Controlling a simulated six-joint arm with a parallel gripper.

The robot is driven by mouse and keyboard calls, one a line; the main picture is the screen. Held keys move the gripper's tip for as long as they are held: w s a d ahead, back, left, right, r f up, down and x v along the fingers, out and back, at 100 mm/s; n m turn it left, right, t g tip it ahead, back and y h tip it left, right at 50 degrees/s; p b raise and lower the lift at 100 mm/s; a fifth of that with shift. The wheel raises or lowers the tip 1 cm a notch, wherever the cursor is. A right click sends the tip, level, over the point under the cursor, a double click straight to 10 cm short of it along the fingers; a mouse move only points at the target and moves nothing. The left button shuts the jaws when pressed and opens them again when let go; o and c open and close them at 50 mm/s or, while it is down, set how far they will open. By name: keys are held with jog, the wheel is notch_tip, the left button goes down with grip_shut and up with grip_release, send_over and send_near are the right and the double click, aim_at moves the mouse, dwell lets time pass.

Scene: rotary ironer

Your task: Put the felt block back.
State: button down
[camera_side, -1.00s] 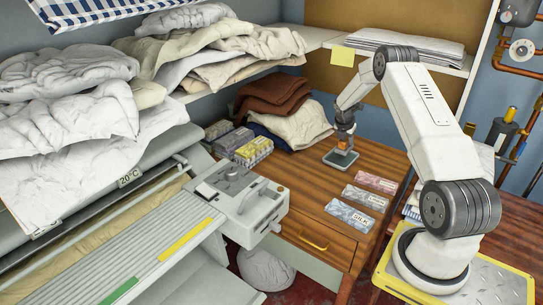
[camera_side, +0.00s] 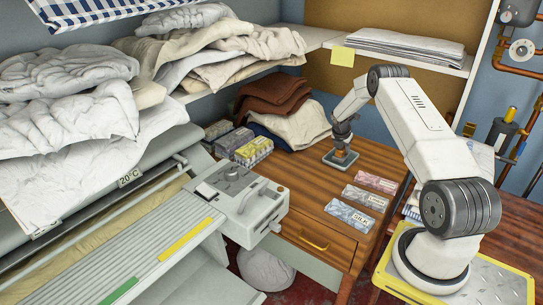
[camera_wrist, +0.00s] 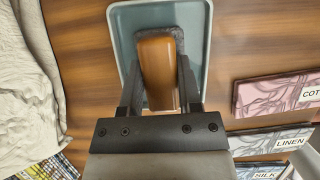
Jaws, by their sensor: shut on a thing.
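The felt block (camera_wrist: 159,66) has an orange-brown wooden back with dark grey felt showing around its edge. My gripper (camera_wrist: 160,85) is shut on it, one finger on each side. The block is over the pale blue-grey tray (camera_wrist: 119,35) and, in the wrist view, lies inside its rim outline, tilted slightly. In the side view my gripper (camera_side: 342,138) is low over the tray (camera_side: 341,163) on the wooden cabinet top, with the block between. I cannot tell whether the block's underside touches the tray floor.
Labelled fabric sample packs, COTTON (camera_wrist: 275,93), LINEN (camera_wrist: 272,141) and SILK (camera_side: 350,216), lie to the right and front of the tray. Folded cream cloth (camera_side: 303,126) and brown cloth (camera_side: 272,99) lie behind left. The ironer's control box (camera_side: 240,200) stands left. Bare wood surrounds the tray.

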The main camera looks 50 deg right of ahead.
jog(key=shift+f, duration=0.15)
jog(key=shift+c, duration=1.4)
grip_release()
jog(key=shift+v, duration=0.85)
jog(key=v, duration=1)
jog(key=shift+r, duration=0.3)
jog(key=shift+a, duration=0.1)
